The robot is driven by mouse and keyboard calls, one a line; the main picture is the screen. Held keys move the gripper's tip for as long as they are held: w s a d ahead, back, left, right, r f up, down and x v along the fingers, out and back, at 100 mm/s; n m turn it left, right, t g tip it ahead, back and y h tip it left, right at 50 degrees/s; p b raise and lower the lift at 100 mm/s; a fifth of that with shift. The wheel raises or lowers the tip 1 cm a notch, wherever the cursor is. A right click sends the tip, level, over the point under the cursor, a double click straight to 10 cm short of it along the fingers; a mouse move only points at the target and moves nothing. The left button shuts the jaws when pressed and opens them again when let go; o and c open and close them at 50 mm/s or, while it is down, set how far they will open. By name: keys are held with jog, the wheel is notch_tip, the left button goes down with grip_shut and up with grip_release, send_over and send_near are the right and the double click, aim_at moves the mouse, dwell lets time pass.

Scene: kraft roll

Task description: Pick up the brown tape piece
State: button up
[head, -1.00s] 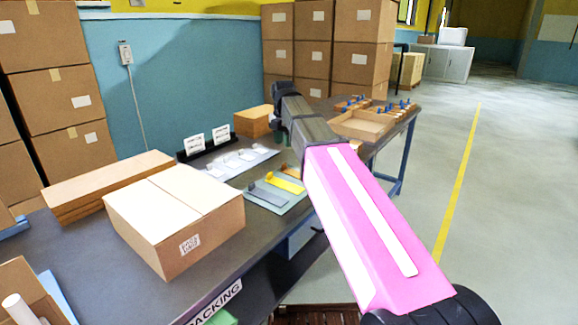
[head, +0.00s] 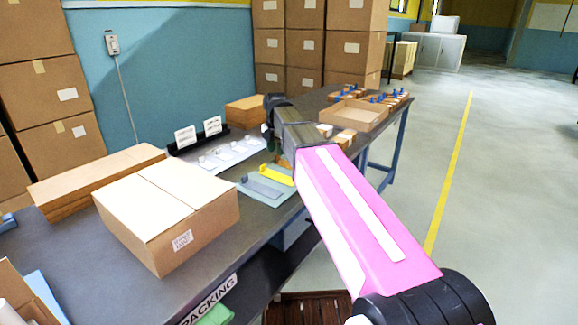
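A light green mat (head: 284,199) lies on the dark packing table. On it are a grey strip (head: 261,187) and a yellow tape piece (head: 276,174). My gripper (head: 269,133) is at the far end of my pink arm, above the table just beyond the mat. Its fingers are small and dark, partly hidden by the wrist, and I cannot tell whether they are open or shut.
A large closed carton (head: 170,215) stands left of the mat. A white tray (head: 232,153) and a black rack with two cards (head: 200,137) lie behind it. An open wooden tray (head: 355,115) and small blocks (head: 345,137) are at the far right. The floor (head: 500,190) at right is clear.

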jog(key=shift+f, duration=1.3)
grip_shut()
jog(key=shift+r, duration=0.2)
